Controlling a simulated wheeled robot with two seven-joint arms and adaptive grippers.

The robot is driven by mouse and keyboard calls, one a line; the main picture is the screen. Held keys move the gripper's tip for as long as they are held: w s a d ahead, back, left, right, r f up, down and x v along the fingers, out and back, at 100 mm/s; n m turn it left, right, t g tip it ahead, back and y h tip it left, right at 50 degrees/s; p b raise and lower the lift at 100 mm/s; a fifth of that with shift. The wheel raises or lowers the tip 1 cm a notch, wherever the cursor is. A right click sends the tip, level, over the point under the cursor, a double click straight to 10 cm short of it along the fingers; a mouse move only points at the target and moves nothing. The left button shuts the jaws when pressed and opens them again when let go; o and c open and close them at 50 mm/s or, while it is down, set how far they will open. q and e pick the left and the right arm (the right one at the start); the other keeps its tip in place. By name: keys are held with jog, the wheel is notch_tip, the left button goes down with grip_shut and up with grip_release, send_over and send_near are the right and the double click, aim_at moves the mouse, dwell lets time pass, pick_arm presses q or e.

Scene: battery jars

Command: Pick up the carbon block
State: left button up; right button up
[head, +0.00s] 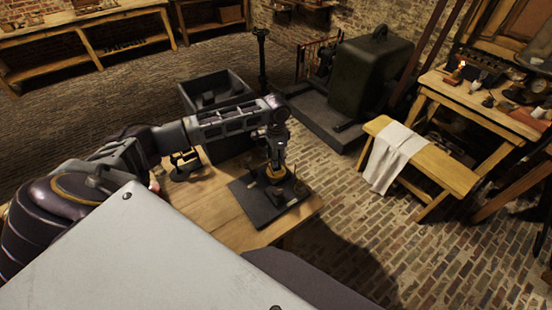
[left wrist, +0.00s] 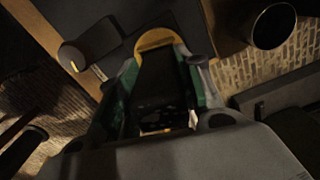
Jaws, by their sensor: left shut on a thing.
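My left gripper (head: 275,165) points down over a dark square tray (head: 250,206) on the wooden table. In the left wrist view its greenish fingers are shut on a dark block (left wrist: 158,75), which looks like the carbon block. A yellow brass-coloured round piece (left wrist: 155,38) shows just beyond the block's end; I cannot tell whether they touch. In the head view the block itself is mostly hidden by the gripper. My right gripper is not in view.
A small brass-and-dark item (head: 185,165) stands on the table (head: 235,232) left of the tray. A dark bin (head: 196,92) stands behind the table. A dark cylindrical thing (left wrist: 75,55) and a round dark pot (left wrist: 272,27) show in the wrist view.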

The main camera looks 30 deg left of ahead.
pick_arm(q)
notch_tip(320, 180, up, 9)
jog(key=shift+r+b, duration=0.15)
jog(key=shift+b, duration=0.25)
jog(key=shift+d, duration=0.1)
dwell(0.6)
